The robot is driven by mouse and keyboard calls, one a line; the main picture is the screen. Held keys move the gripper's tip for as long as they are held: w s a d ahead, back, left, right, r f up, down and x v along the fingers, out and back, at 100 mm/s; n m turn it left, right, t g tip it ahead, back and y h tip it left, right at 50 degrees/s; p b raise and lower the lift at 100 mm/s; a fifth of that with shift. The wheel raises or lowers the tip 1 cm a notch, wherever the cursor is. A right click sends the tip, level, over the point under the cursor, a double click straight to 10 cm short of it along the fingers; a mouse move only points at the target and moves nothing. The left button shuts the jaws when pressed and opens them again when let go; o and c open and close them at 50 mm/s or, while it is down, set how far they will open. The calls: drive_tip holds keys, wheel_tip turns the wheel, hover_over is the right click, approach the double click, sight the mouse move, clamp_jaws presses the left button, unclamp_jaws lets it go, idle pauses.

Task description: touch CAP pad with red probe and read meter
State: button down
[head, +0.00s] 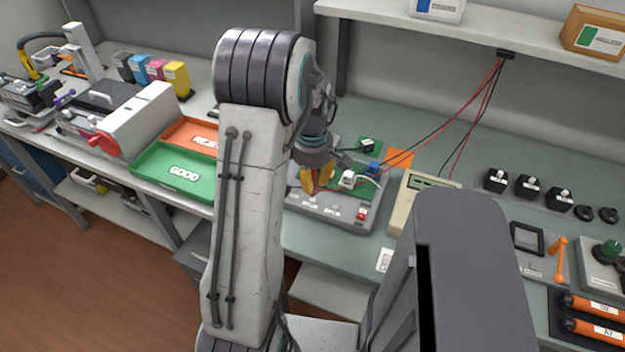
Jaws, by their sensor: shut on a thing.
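My gripper (316,184), with yellow fingers, is low over the grey test fixture (335,213) on the bench, partly behind my own arm. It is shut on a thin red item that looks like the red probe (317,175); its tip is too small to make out. Pads or labels show on the fixture's front face, but I cannot read which is CAP. I cannot tell whether the probe touches a pad. A beige meter (405,207) stands right of the fixture; its small display (430,182) is unreadable from here.
A green GOOD tray (170,172) and an orange REJECT tray (195,135) lie left of my arm. Red and black cables (480,90) hang from the shelf towards the meter. Black knobbed blocks (528,187) stand at right.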

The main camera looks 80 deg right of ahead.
drive_tip(key=shift+f+b, duration=0.55)
drive_tip(key=shift+f, duration=0.05)
idle(1.2)
drive_tip(key=shift+r+p, duration=2.7)
drive_tip(key=shift+r, duration=0.85)
